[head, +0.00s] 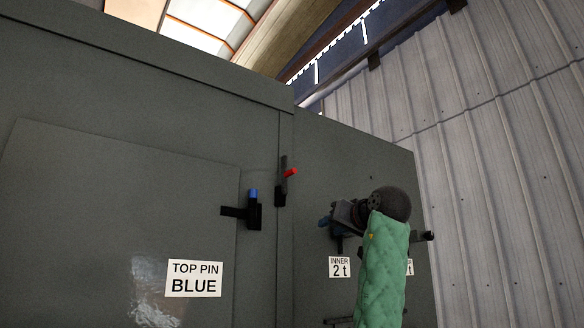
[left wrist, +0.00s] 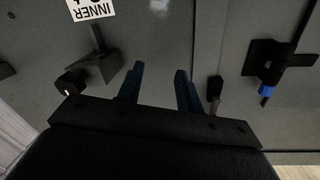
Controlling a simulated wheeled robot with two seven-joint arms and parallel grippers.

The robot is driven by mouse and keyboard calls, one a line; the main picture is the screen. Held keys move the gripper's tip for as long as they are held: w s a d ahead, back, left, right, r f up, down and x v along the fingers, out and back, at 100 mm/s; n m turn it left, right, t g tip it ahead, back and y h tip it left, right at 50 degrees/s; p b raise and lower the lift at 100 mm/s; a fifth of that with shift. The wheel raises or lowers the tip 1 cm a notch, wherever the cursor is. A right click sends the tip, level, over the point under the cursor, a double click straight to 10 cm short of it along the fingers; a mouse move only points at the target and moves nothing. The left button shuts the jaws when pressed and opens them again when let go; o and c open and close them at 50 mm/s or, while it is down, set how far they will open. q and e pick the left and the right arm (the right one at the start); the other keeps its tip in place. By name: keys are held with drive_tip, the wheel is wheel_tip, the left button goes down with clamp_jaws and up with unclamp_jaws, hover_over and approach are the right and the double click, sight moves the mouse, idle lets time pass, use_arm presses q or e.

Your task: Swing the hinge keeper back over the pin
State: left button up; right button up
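A blue-topped pin (head: 253,194) stands upright in a black hinge bracket (head: 235,212) at the door panel's edge. The blue end also shows in the left wrist view (left wrist: 266,91). A dark upright piece with a red tip (head: 283,183), perhaps the keeper, sits right of the pin, apart from it; a dark piece with a reddish end shows in the left wrist view (left wrist: 214,92). My left gripper (head: 325,223) is right of both, before the right-hand panel. Its blue fingers (left wrist: 157,82) are apart with nothing between them. My right gripper is not in view.
The grey enclosure (head: 140,90) fills the left and middle. A "TOP PIN BLUE" label (head: 194,278) is below the bracket. An "INNER 2 t" label (head: 339,267) and a black lever fitting (left wrist: 97,62) are near my gripper. A corrugated wall (head: 490,150) stands at right.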

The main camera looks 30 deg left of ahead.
sight(292, 172)
use_arm(q)
drive_tip(key=s+r+n, duration=0.1)
drive_tip(key=s+r, duration=0.2)
drive_tip(key=r, duration=0.1)
drive_tip(key=s+a+r+n+g+p, duration=0.1)
drive_tip(key=s+r, duration=0.2)
drive_tip(key=r, duration=0.2)
drive_tip(key=s+r+y, duration=0.1)
drive_tip(key=s+r, duration=0.2)
drive_tip(key=r, duration=0.2)
drive_tip(key=shift+s+a+r+n+g, duration=0.15)
drive_tip(key=shift+s+n+g, duration=0.25)
drive_tip(key=shift+w+a+p, duration=0.1)
drive_tip(key=shift+a+p, duration=0.1)
drive_tip(key=shift+p, duration=0.1)
drive_tip(key=p+x, duration=0.4)
drive_tip(key=x, duration=0.2)
drive_tip(key=shift+a+r, duration=0.1)
drive_tip(key=shift+w+a, duration=0.3)
drive_tip(key=shift+a, duration=0.2)
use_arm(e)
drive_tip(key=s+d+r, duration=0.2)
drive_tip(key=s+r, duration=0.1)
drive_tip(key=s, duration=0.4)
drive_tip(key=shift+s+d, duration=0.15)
use_arm(q)
clamp_jaws()
